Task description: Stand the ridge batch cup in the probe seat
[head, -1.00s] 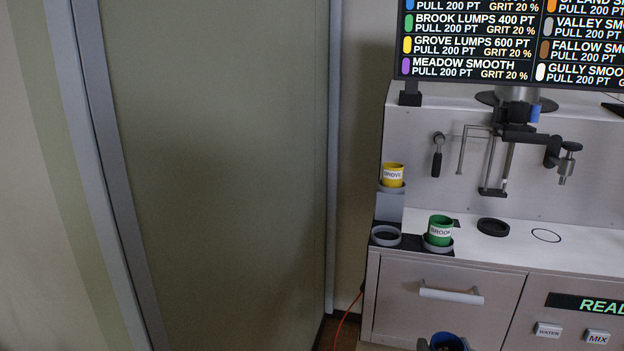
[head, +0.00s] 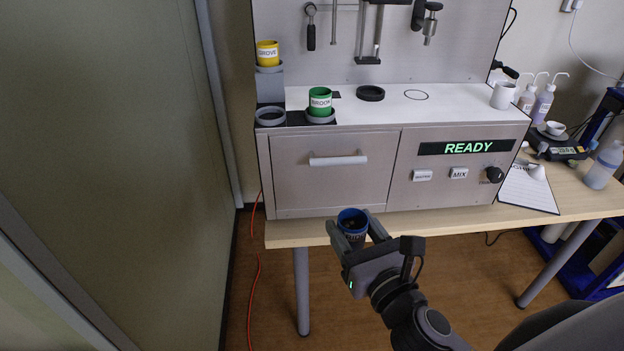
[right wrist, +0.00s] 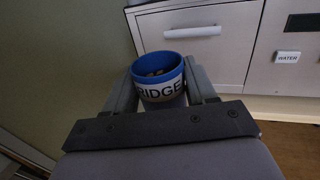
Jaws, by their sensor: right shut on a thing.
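The ridge batch cup (head: 352,224) is blue with a white band. In the right wrist view the cup (right wrist: 160,76) reads RIDGE and several small lumps show inside. My right gripper (head: 354,240) is shut on it and holds it about upright, in front of the analyser and below its counter top. No label names the probe seat. My left gripper is not in view.
The green BROOK cup (head: 320,101) stands in a grey ring holder at the counter's left. An empty grey ring (head: 270,116) is beside it. The yellow GROVE cup (head: 267,54) is on a higher holder. Metal arms hang above the counter.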

